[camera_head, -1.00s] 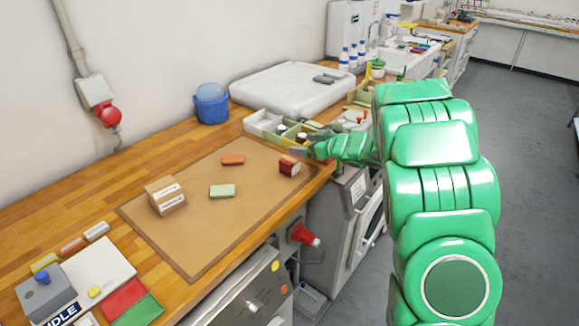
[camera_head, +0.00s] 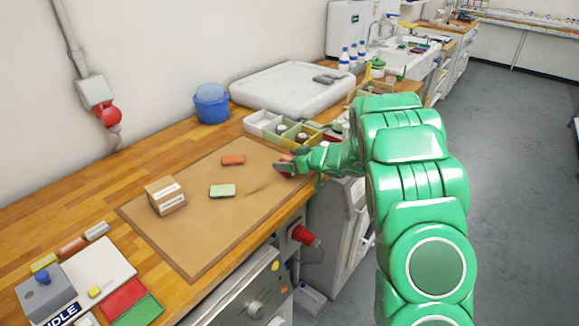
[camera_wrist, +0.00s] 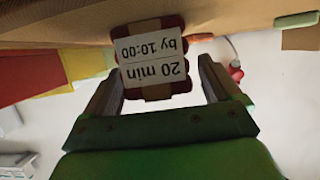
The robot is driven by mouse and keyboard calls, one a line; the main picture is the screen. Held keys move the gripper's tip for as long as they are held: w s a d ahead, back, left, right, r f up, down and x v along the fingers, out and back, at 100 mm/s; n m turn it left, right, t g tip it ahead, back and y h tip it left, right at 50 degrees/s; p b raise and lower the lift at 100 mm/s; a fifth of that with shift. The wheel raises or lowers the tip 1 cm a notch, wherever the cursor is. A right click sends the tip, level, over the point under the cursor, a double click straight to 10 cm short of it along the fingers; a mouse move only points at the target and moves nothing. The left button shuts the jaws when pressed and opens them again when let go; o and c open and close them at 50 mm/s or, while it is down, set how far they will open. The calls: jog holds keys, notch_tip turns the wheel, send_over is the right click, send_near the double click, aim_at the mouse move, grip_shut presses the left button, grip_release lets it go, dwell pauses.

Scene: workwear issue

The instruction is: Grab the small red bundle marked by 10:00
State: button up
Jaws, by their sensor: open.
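The small red bundle (camera_wrist: 152,88) fills the middle of the wrist view. Its white label reads "20 min by 10:00", upside down, and tan parts show between its red ones. My gripper (camera_wrist: 159,66) is open, with one finger on each side of the bundle. I cannot tell whether the fingers touch it. In the head view my gripper (camera_head: 288,163) is low over the right edge of the brown mat (camera_head: 190,245) and hides most of the bundle.
On the mat lie an orange block (camera_head: 233,159), a pale green block (camera_head: 222,190) and a cardboard box (camera_head: 166,196). A divided tray (camera_head: 262,124) stands just behind my gripper. A blue bucket (camera_head: 211,104) and a white basin (camera_head: 285,92) stand farther back. The mat's front is clear.

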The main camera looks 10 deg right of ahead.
jog(key=shift+w+a+f, duration=0.3)
jog(key=shift+w+a, duration=0.15)
jog(key=c, duration=1.1)
jog(key=shift+o, duration=0.2)
